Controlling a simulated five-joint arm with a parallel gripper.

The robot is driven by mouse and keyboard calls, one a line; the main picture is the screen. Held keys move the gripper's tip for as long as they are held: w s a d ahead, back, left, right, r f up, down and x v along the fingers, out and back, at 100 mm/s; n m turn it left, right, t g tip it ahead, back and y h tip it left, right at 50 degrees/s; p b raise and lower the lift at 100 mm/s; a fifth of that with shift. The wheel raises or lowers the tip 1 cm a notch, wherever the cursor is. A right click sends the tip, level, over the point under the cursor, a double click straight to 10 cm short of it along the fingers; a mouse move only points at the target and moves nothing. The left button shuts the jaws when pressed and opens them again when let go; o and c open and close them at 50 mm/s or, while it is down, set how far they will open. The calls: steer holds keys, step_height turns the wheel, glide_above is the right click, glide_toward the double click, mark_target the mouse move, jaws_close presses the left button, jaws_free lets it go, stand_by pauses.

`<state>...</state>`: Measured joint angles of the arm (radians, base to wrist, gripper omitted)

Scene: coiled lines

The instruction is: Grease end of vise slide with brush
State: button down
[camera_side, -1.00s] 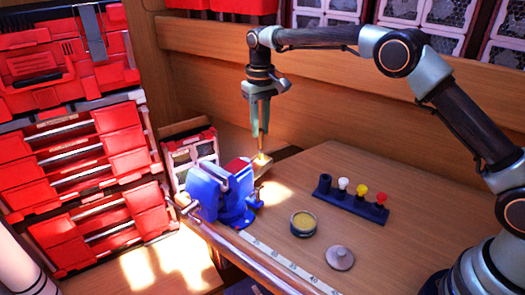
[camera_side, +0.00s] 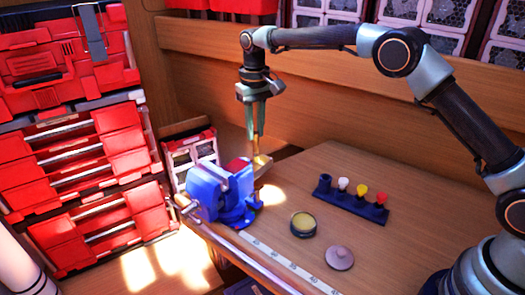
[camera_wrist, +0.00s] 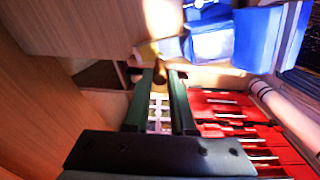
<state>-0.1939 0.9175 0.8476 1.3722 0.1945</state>
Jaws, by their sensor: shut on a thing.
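The blue vise (camera_side: 222,192) sits at the bench's front-left edge, and part of it shows at the top of the wrist view (camera_wrist: 255,38). Its slide end (camera_side: 262,163) sticks out to the right at the back. My gripper (camera_side: 258,136) is above that end, pointing down, shut on a thin brush (camera_wrist: 160,74). The brush's lower end is at or very near the slide end; I cannot tell whether it touches. An open tin of yellowish grease (camera_side: 303,222) stands on the bench to the right of the vise.
A dark rack (camera_side: 350,204) holds white-, yellow- and red-topped items, with its left socket empty. A round knobbed lid (camera_side: 339,257) lies near the tin. Red drawers (camera_side: 85,160) stand at left. The bench's right middle is clear.

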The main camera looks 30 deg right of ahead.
steer(key=shift+d, duration=0.15)
steer(key=shift+w+d, duration=0.25)
steer(key=shift+d, duration=0.3)
steer(key=shift+d, duration=0.15)
steer(key=shift+w+d+f, duration=0.1)
steer(key=shift+w+d, duration=0.05)
steer(key=shift+d, duration=0.4)
steer(key=shift+w+d, duration=0.1)
steer(key=shift+d, duration=0.15)
steer(key=shift+a, duration=0.1)
stand_by(0.4)
steer(key=shift+s+a, duration=0.45)
steer(key=shift+s, duration=0.05)
steer(key=shift+a, duration=0.1)
steer(key=shift+s+a+f, duration=0.1)
steer(key=shift+s+a, duration=0.35)
steer(key=shift+s, duration=0.05)
